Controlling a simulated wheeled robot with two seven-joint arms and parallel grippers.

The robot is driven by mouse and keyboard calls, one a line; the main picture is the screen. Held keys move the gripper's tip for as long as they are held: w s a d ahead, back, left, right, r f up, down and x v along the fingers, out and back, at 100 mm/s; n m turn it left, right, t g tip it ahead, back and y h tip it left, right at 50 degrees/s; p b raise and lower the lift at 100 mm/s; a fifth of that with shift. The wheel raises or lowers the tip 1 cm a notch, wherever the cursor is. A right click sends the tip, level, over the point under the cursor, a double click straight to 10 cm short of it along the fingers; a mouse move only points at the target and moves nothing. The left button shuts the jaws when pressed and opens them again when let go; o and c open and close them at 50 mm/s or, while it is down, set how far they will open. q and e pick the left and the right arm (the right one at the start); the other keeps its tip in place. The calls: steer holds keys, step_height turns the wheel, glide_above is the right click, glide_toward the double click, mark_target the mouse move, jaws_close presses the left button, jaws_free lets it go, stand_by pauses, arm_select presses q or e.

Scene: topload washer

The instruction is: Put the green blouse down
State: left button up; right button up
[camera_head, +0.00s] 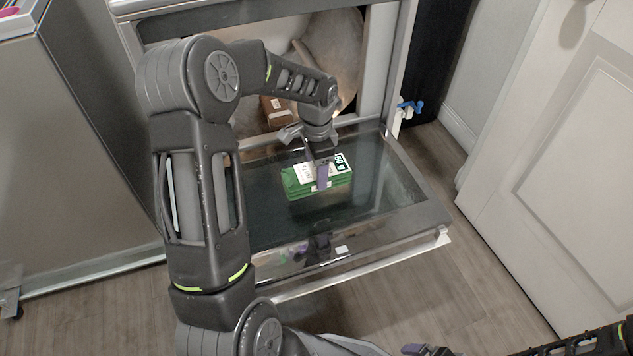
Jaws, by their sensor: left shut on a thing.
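No green blouse can be made out. The green thing here is a green block-like packet (305,188) with a white printed label, over the glass of a lowered door (400,190). My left gripper (321,175) points down at it and is shut on it, with a purple fingertip against its near side. I cannot tell whether the packet touches the glass. My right gripper (428,350) is only partly in view at the bottom edge, away from the packet, and its opening is unclear.
Behind the door is an open cavity holding a brown box (278,112) and a large tan rounded object (335,50). A metal cabinet (70,160) stands at the left and a white panelled door (570,160) at the right. The glass around the packet is clear.

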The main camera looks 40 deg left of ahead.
arm_select(q)
steer(key=shift+f+b, duration=0.8)
steer(key=shift+f, duration=1.65)
steer(key=shift+f, duration=0.15)
steer(key=o, duration=1.6)
steer(key=shift+r, duration=0.2)
step_height(320, 180, up, 12)
steer(key=p, duration=0.3)
